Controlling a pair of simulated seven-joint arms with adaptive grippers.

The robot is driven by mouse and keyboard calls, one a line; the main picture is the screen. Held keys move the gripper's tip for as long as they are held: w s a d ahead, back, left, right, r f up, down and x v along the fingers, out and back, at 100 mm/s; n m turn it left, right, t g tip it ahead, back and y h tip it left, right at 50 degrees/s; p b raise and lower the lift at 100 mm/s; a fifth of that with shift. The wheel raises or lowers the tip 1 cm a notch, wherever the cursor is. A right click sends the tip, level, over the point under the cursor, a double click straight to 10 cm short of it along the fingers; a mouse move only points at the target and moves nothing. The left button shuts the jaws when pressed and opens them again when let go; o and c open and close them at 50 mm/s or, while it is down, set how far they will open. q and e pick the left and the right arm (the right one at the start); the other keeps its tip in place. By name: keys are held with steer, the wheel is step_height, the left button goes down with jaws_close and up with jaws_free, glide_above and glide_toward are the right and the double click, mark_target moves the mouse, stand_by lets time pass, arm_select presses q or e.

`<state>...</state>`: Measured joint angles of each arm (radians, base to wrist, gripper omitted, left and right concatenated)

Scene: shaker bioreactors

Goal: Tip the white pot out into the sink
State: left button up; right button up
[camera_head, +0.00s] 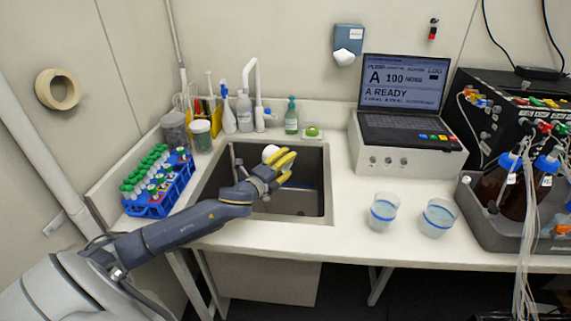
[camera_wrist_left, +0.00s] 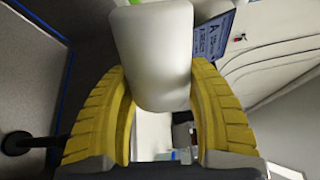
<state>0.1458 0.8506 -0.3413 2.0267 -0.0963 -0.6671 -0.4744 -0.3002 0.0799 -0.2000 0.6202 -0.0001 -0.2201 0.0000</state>
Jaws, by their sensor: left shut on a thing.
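The white pot (camera_head: 270,152) is over the sink (camera_head: 314,208), in the grip of my left gripper (camera_head: 285,163). In the left wrist view the white pot (camera_wrist_left: 152,50) sits between the two yellow fingers of my left gripper (camera_wrist_left: 160,95), which press on its sides. The pot looks tilted in that view, but I cannot see its opening or what is in it. In the head view the gripper and hand hide most of the pot. My right gripper is in neither view.
A blue rack of green-capped tubes (camera_head: 180,189) stands left of the sink. Bottles, including a green pump bottle (camera_head: 291,116), line the back edge. Two clear cups with blue bands (camera_head: 383,211) (camera_head: 437,217) stand on the counter to the right, near a laptop (camera_head: 403,95).

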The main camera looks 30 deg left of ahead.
arm_select(q)
steer(key=shift+r, duration=0.15)
stand_by(0.4)
steer(key=shift+a+r+n, duration=0.25)
steer(key=shift+r+n, duration=0.55)
steer(key=shift+n, duration=0.1)
steer(key=shift+a+r+n, duration=0.15)
steer(key=shift+a+n, duration=0.05)
steer(key=shift+n, duration=0.5)
steer(key=shift+d, duration=0.1)
steer(key=shift+a+r+n, duration=0.2)
steer(key=shift+a+n, duration=0.15)
steer(key=shift+n, duration=0.75)
steer(key=shift+r, duration=0.1)
